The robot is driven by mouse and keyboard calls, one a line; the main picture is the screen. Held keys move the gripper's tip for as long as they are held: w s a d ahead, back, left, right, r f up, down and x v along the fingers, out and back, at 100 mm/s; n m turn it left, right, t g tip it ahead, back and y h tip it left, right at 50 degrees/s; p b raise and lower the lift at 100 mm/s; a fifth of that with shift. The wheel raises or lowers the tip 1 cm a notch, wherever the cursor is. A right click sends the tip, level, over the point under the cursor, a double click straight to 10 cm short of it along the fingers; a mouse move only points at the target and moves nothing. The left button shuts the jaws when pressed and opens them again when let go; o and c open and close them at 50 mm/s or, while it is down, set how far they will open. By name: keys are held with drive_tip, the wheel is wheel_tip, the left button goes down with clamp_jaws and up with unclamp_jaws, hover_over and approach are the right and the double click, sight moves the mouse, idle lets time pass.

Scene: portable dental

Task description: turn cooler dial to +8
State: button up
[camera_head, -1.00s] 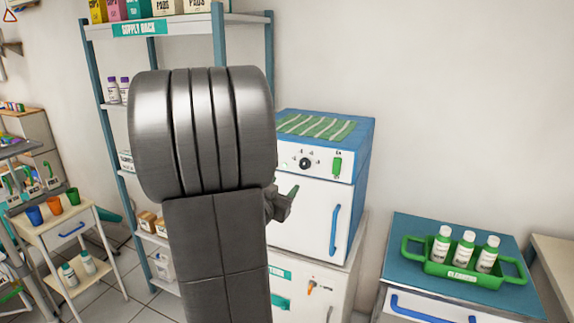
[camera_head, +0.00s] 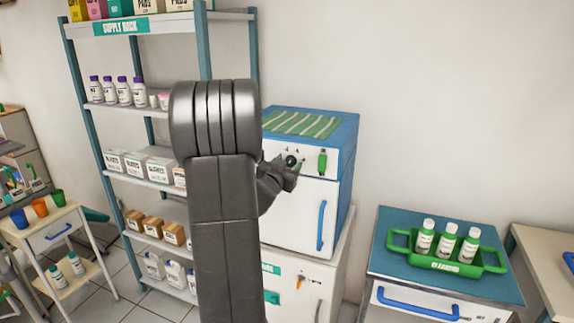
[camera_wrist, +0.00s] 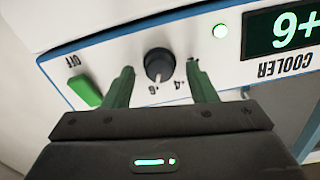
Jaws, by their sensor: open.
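The cooler (camera_head: 300,215) is a white box with a blue top and a control panel. Its dark round dial (camera_wrist: 159,64) is in the middle of the wrist view, which shows the panel upside down; it also shows in the head view (camera_head: 291,161). The display (camera_wrist: 292,29) reads +6 when turned upright. My gripper (camera_wrist: 160,66) is open, with one green finger on each side of the dial. I cannot tell whether they touch it.
A green switch (camera_wrist: 85,92) marked OFF lies just left of the fingers in the wrist view. A striped green cloth (camera_head: 302,124) lies on the cooler. A supply rack (camera_head: 75,130) stands left. A green bottle carrier (camera_head: 455,266) stands on a cabinet at right.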

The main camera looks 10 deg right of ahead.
drive_tip(key=c, duration=0.9)
drive_tip(key=shift+c, duration=0.2)
drive_tip(key=shift+b, duration=0.3)
drive_tip(key=shift+f+m+b, duration=0.2)
drive_tip(key=shift+m+b, duration=0.7)
drive_tip(key=m+b, duration=0.3)
drive_tip(key=shift+s+d+m+b, duration=0.1)
drive_tip(key=shift+m+b, duration=1.55)
drive_tip(key=shift+m, duration=0.85)
